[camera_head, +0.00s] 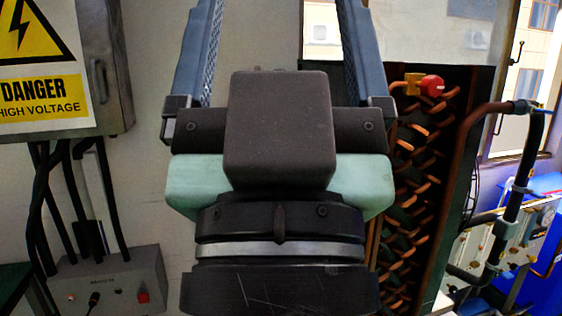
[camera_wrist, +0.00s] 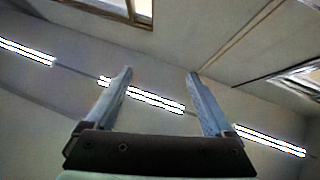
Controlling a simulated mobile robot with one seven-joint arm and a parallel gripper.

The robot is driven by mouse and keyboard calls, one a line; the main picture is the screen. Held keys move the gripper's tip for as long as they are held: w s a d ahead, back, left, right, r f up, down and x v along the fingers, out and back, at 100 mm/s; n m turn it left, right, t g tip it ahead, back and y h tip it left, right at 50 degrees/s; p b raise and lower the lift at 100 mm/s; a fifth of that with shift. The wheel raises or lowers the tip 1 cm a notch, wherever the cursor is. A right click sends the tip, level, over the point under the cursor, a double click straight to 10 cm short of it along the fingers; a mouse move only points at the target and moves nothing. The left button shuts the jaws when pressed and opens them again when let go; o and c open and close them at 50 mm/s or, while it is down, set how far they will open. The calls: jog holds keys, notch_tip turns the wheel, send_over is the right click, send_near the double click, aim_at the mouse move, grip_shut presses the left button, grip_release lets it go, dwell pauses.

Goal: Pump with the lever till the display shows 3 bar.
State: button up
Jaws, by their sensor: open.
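My gripper (camera_head: 277,20) fills the middle of the head view, seen from behind, with its two blue-grey fingers wide apart and nothing between them. It also shows in the wrist view (camera_wrist: 160,80), open and empty, pointing up toward the ceiling and strip lights. I cannot make out a pump lever or a bar display for certain in either view. My gripper hides the middle of the head view.
A grey cabinet with a danger sign (camera_head: 40,95) hangs at left above a grey control box (camera_head: 108,283) with cables. Copper coils (camera_head: 405,190) stand right of my gripper. A panel with pipes and a gauge (camera_head: 500,250) is at far right.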

grip_shut()
dwell(1.4)
